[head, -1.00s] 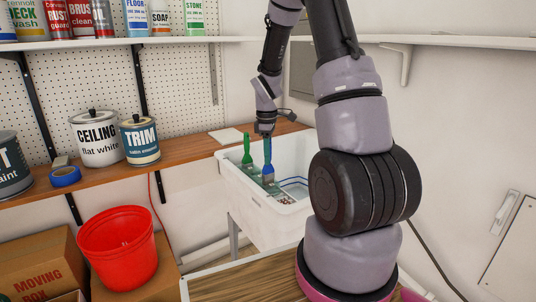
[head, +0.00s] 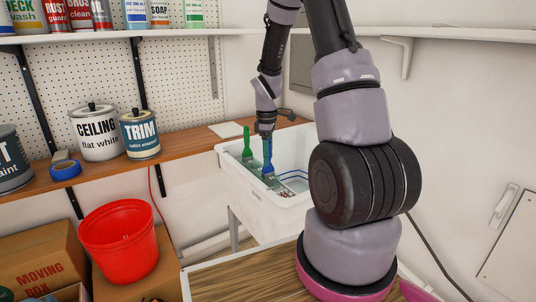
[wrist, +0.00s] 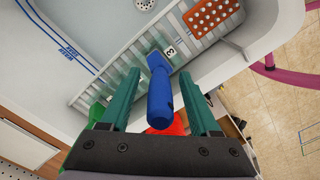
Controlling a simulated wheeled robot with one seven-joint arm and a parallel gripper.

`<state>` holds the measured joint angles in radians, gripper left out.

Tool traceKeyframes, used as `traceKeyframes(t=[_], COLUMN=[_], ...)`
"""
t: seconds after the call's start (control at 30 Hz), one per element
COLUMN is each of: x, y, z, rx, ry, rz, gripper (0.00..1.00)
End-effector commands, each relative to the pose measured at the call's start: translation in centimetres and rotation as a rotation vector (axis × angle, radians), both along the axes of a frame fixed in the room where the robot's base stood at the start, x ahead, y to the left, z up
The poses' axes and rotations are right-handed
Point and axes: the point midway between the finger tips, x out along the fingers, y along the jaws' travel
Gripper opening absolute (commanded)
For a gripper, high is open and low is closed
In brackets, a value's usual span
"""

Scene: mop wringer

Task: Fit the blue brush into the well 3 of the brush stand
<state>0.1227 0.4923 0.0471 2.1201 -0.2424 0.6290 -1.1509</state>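The blue brush (head: 269,153) stands handle-up at the brush stand (head: 256,166) in the white sink. In the wrist view the blue brush (wrist: 159,95) is between my gripper's two green fingers (wrist: 158,92), with a visible gap on each side. My gripper (head: 266,148) is open around the handle. The brush's lower end is beside the tag marked 3 on the slatted brush stand (wrist: 112,80). The bristles are hidden, so how deep they sit in well 3 cannot be told.
A green brush (head: 247,141) stands left of the blue one. The sink's walls (head: 284,222) surround the stand. A wooden shelf with paint cans (head: 140,136) and a red bucket (head: 118,240) are left.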

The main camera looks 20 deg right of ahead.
Motion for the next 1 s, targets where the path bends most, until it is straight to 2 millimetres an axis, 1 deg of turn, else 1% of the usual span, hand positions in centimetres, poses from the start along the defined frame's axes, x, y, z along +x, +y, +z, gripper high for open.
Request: traceKeyframes(t=[0.27,0.37,0.47,0.7,0.8,0.9,1.0], x=[0.0,0.1,0.2,0.2,0.2,0.2,0.2], y=[0.0,0.0,0.0,0.1,0.2,0.2,0.2], z=[0.1,0.7,2.1,7.0,8.7,9.9,10.6], rx=[0.0,0.0,-0.001,-0.001,0.0,-0.001,-0.001], ry=[0.0,-0.002,-0.004,-0.005,-0.004,-0.003,-0.001], rz=[0.0,0.0,0.0,0.0,-0.001,0.0,0.0], gripper=[0.62,0.62,0.62,0.62,0.62,0.62,0.62])
